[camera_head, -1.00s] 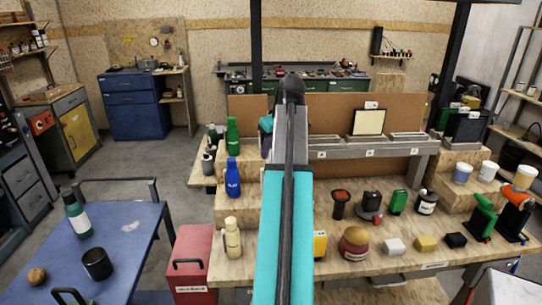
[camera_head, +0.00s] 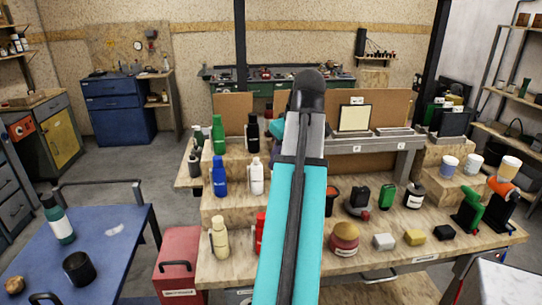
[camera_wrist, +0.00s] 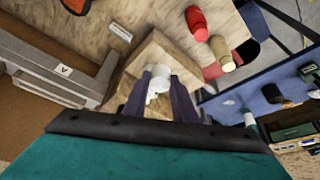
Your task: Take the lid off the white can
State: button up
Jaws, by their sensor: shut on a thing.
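My gripper (camera_wrist: 161,82) is shut on a small white piece at its fingertips, which looks like the lid (camera_wrist: 153,88) of the white can. The fingers point down over a wooden step. The white can (camera_head: 256,177) looks like a slim bottle in the head view, standing upright on the middle step beside a blue bottle (camera_head: 219,177). My arm hides most of my gripper in the head view. I cannot tell whether lid and can are touching.
A green bottle (camera_head: 218,135) and a black one (camera_head: 253,134) stand behind. A cream bottle (camera_head: 219,238) and a red one (camera_head: 260,232) stand in front. Small goods line the bench to the right. A blue table (camera_head: 110,245) is at left.

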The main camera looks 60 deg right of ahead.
jog(key=shift+s+a+r, duration=0.1)
jog(key=shift+s+a, duration=0.2)
jog(key=shift+s, duration=0.2)
jog(key=shift+s+a+r, duration=0.1)
jog(key=shift+s+a, duration=0.2)
jog(key=shift+s, duration=0.2)
jog(key=shift+w+f, duration=0.1)
jog(key=shift+w, duration=0.05)
jog(key=w+a+f+n, duration=0.1)
jog(key=w+a+f, duration=0.2)
jog(key=w+a, duration=0.5)
jog(key=w+a+f+y, duration=0.15)
jog(key=w+a, duration=0.25)
jog(key=w, duration=0.7)
jog(key=w+a+f+n+h, duration=0.1)
jog(key=w+a+f, duration=0.2)
jog(key=w+a, duration=0.5)
jog(key=w+a+f, duration=0.2)
jog(key=w+a, duration=0.3)
jog(key=a, duration=0.5)
jog(key=w+a+f+n, duration=0.1)
jog(key=w+a+f, duration=0.2)
jog(key=a, duration=0.7)
jog(key=w+a+f+n+y, duration=0.1)
jog(key=w+a+f, duration=0.1)
jog(key=w+a, duration=0.5)
jog(key=a, duration=0.3)
jog(key=shift+w+a+f, duration=0.15)
jog(key=shift+w+a, duration=0.05)
jog(key=shift+w, duration=0.05)
